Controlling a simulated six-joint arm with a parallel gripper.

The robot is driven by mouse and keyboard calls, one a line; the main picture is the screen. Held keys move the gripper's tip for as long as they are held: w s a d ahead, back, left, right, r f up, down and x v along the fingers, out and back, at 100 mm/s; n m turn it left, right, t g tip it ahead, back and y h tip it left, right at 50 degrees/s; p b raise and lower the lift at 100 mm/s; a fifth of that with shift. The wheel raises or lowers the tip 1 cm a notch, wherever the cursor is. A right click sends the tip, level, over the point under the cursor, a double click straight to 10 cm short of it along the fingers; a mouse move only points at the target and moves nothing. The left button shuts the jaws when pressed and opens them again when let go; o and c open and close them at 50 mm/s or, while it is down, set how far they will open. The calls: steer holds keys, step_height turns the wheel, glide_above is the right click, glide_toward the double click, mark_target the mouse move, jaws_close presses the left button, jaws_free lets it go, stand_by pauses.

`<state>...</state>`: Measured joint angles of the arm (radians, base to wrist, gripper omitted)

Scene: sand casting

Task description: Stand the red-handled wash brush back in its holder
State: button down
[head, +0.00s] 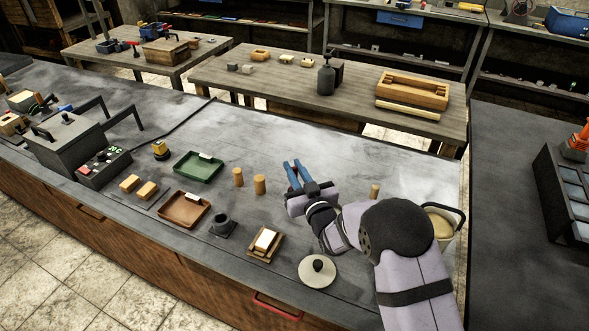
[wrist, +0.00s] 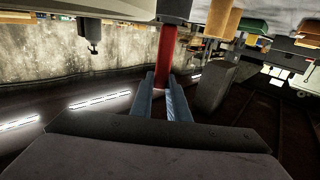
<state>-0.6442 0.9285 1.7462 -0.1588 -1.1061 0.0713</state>
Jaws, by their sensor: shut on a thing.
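My gripper (head: 292,165) is over the right half of the grey bench, with blue fingers pointing away from the camera. In the wrist view its fingers (wrist: 160,78) are closed on the red handle (wrist: 165,55) of the wash brush. I cannot make out the brush in the head view. A dark grey cup on a square base (head: 222,222), which looks like the holder, stands open and empty-looking near the bench's front, left of and nearer than my gripper.
Two wooden cylinders (head: 260,184) stand left of my gripper. A green tray (head: 211,177), a brown tray (head: 170,218) and a wooden block with a white top (head: 265,243) lie around the cup. A white disc with a dark knob (head: 318,271) and a bucket (head: 446,240) are nearer my arm.

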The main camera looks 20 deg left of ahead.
steer(key=c, duration=1.7)
jaws_free()
steer(key=shift+r+p, duration=0.2)
steer(key=shift+p, duration=0.15)
steer(key=shift+s+d+f, duration=0.15)
steer(key=shift+s+d, duration=0.05)
steer(key=shift+d, duration=0.05)
steer(key=b+v, duration=0.2)
steer(key=v, duration=0.9)
steer(key=shift+s+d+b, duration=0.15)
steer(key=shift+b, duration=0.25)
